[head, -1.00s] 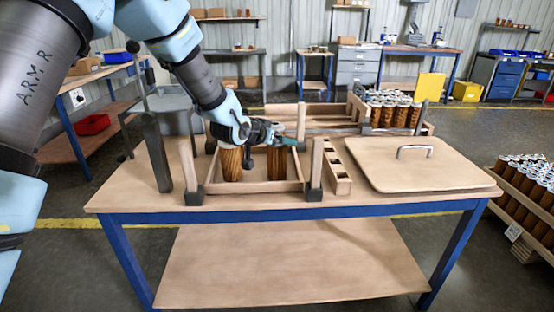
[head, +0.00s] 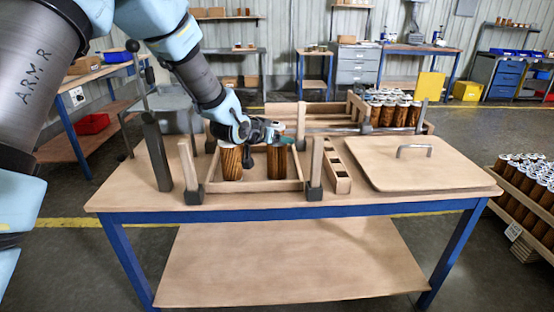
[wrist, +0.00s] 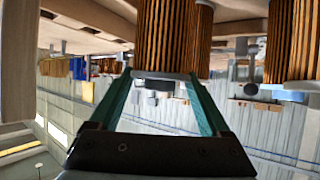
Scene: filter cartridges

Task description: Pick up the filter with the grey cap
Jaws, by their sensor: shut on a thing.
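Two brown pleated filters stand side by side in the wooden tray on the bench, the left one (head: 231,163) and the right one (head: 276,162). My gripper (head: 280,138) reaches across from the left to the top of the right filter. In the wrist view, which is upside down, the teal fingers of my gripper (wrist: 163,76) are shut on a filter (wrist: 163,35) at its cap end. The cap (wrist: 158,76) looks light grey. In the head view my gripper hides much of the caps, so their colours cannot be compared there.
The tray's rim (head: 255,186) and wooden posts (head: 316,165) stand close around the filters. A rack with several white-capped filters (head: 400,112) is behind. A lid with a handle (head: 415,165) lies at right, beside a narrow slotted wooden box (head: 336,168).

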